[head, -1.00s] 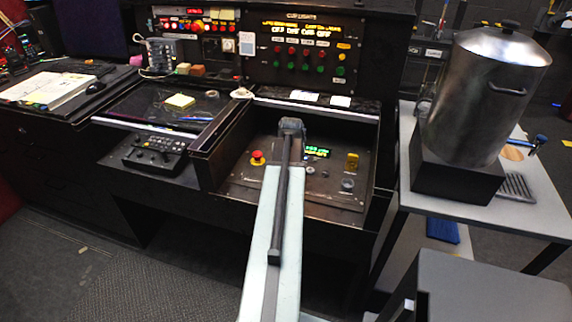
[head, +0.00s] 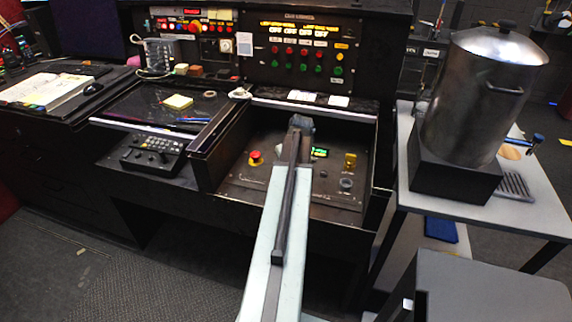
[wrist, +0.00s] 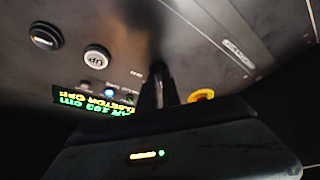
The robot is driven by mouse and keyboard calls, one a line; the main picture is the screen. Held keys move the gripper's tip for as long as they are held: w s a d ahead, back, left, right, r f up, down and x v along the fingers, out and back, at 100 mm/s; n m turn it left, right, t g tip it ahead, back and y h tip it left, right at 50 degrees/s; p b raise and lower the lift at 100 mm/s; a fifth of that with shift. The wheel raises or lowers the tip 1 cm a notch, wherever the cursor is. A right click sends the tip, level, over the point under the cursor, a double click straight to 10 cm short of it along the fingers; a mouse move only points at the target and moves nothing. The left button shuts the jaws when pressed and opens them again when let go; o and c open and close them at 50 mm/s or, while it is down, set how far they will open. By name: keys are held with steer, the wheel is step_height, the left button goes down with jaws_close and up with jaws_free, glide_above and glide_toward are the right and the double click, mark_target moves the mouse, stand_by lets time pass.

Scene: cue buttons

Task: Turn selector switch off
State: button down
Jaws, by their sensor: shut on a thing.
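The selector switch is mostly hidden by my gripper in both views; its setting cannot be read. My gripper (wrist: 158,88) is seen in the wrist view with its dark fingers close together at the sloping panel (wrist: 195,40), shut on a small dark part that appears to be the switch. In the head view, my gripper (head: 300,126) is at the back of the console panel (head: 290,193), between a red button on a yellow base (head: 256,158) and a lit green display (head: 320,152).
The wrist view also shows a black button (wrist: 45,36), a pale round button (wrist: 96,59) and the display (wrist: 92,104) beside my fingers. In the head view, a yellow part (head: 350,160) stands right of the display. A metal pot (head: 480,95) stands on a side table.

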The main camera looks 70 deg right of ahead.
steer(key=shift+a, duration=0.1)
steer(key=c, duration=1.5)
jaws_free()
steer(key=shift+c, duration=0.2)
steer(key=p+v, duration=0.7)
steer(key=shift+r, duration=0.3)
steer(key=shift+s, duration=0.15)
